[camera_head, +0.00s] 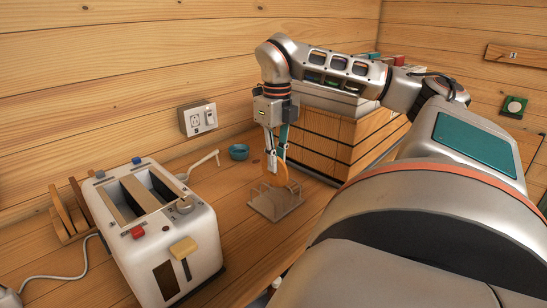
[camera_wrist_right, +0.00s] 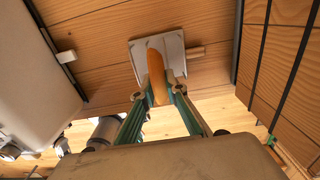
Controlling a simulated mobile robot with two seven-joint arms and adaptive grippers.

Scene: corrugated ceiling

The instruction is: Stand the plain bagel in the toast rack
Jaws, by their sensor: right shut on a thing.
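The plain bagel (camera_head: 282,174) is orange-brown and upright, with its edge toward the right wrist camera (camera_wrist_right: 156,58). My right gripper (camera_head: 275,158) is shut on it from above; its two fingers show on either side of the bagel in the wrist view (camera_wrist_right: 160,88). The toast rack (camera_head: 275,206), a pale flat base with thin wire loops, is on the counter directly below. It shows behind the bagel in the wrist view (camera_wrist_right: 177,52). The bagel's lower edge overlaps the loops; I cannot tell whether it touches the base. My left gripper is out of view.
A white toaster (camera_head: 205,232) stands left of the rack. A small blue bowl (camera_head: 238,152) sits behind, near the wall. A wooden crate (camera_head: 330,133) stands close behind the right gripper. Wooden slats (camera_head: 70,212) stand at far left. The counter in front of the rack is clear.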

